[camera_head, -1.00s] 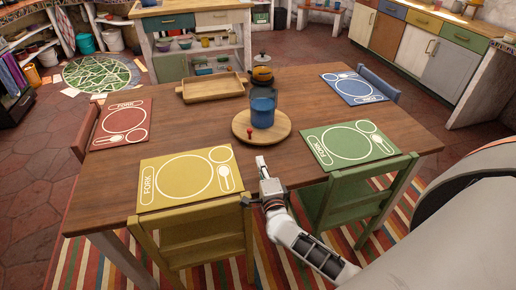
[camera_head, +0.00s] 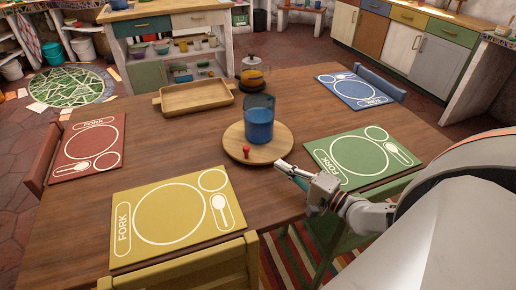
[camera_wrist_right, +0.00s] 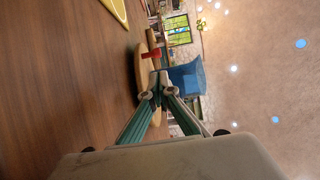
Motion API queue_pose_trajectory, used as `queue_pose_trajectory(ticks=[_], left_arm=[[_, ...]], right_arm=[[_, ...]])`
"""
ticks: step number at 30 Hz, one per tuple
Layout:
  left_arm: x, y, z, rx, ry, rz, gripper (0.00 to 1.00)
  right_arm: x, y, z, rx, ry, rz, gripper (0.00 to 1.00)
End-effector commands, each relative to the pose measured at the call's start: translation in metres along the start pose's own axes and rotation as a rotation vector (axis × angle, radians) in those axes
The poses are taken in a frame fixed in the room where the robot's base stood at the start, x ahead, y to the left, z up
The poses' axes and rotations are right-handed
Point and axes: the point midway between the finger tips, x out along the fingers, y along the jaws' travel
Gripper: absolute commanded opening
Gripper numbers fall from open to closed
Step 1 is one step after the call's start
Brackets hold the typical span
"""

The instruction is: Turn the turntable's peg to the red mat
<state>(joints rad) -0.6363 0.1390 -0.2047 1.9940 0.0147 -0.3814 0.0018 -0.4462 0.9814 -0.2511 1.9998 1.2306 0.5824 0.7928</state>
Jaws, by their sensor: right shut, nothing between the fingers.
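The round wooden turntable (camera_head: 233,137) sits on the table, with a small red peg (camera_head: 246,149) on its near edge and a blue pitcher (camera_head: 259,122) standing on it. The red mat (camera_head: 88,147) lies at the table's left side. My right gripper (camera_head: 279,165) is shut and empty, close to the turntable's near right edge and to the right of the peg. In the right wrist view the closed fingertips (camera_wrist_right: 158,80) point towards the turntable rim (camera_wrist_right: 140,70), the red peg (camera_wrist_right: 151,53) and the pitcher (camera_wrist_right: 188,78). I cannot tell whether they touch. My left gripper is out of view.
A yellow mat (camera_head: 150,243), a green mat (camera_head: 339,177) and a blue mat (camera_head: 343,95) lie on the table. A wooden tray (camera_head: 196,97) and a glass jar with an orange band (camera_head: 253,78) stand behind the turntable. The wood between turntable and red mat is clear.

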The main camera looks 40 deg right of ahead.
Motion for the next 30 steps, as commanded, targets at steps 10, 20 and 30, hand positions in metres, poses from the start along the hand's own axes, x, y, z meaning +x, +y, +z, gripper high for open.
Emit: queue_pose_trajectory(ticks=[10,20,30], left_arm=[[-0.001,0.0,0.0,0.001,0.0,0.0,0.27],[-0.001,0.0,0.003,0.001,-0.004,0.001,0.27],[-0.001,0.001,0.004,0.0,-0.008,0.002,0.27]], right_arm=[[0.035,-0.002,0.0,0.001,0.001,-0.004,0.0],[0.081,-0.002,0.0,0.001,0.001,-0.003,0.0],[0.099,0.0,0.0,0.0,-0.001,0.0,0.0]])
